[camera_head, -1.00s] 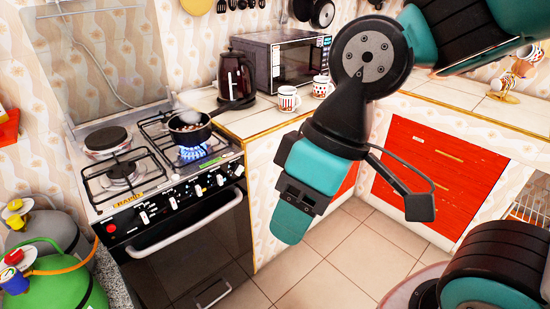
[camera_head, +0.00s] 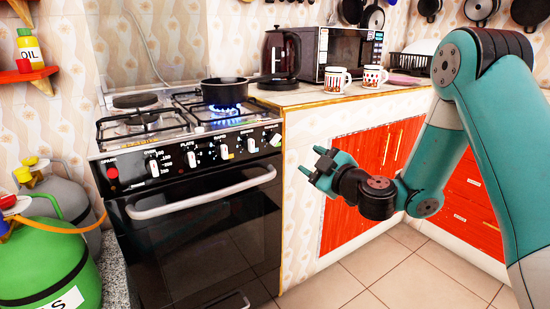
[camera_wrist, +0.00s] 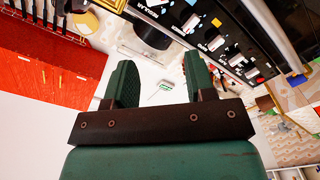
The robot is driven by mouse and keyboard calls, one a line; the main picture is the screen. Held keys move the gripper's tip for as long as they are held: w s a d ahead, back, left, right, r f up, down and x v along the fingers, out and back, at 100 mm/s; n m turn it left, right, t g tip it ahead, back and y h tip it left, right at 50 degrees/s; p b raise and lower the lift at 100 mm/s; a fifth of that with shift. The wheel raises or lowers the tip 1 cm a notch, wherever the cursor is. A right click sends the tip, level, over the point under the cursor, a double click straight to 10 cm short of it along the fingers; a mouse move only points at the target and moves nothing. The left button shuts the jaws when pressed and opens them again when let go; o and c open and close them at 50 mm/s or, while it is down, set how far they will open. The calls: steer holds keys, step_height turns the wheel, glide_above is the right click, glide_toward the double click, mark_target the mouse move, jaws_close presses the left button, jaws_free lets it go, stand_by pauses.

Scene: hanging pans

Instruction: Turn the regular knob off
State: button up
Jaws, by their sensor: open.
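The stove's front panel (camera_head: 210,158) carries a row of knobs, including a left-hand knob (camera_head: 153,166), a middle knob (camera_head: 224,151) and a right-hand knob (camera_head: 276,140). A blue flame (camera_head: 225,111) burns under a black pan (camera_head: 224,91). My gripper (camera_head: 312,164) is open and empty, right of the stove and slightly below the knobs, its fingers toward the stove. In the wrist view, the open fingers (camera_wrist: 157,72) show below several knobs (camera_wrist: 216,43), touching none.
The oven handle (camera_head: 205,193) sticks out below the panel. A green gas cylinder (camera_head: 52,262) stands left of the stove. Red cabinets (camera_head: 380,150) lie behind my arm. Mugs (camera_head: 338,80) and a kettle (camera_head: 281,52) stand on the counter. The floor (camera_head: 365,275) ahead is clear.

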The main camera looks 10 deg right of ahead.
steer(key=p, duration=1.2)
glide_toward(276, 140)
steer(key=p+x, duration=0.5)
steer(key=x, duration=0.5)
steer(key=shift+w+p, duration=0.25)
steer(key=shift+p, duration=0.05)
steer(key=c, duration=0.6)
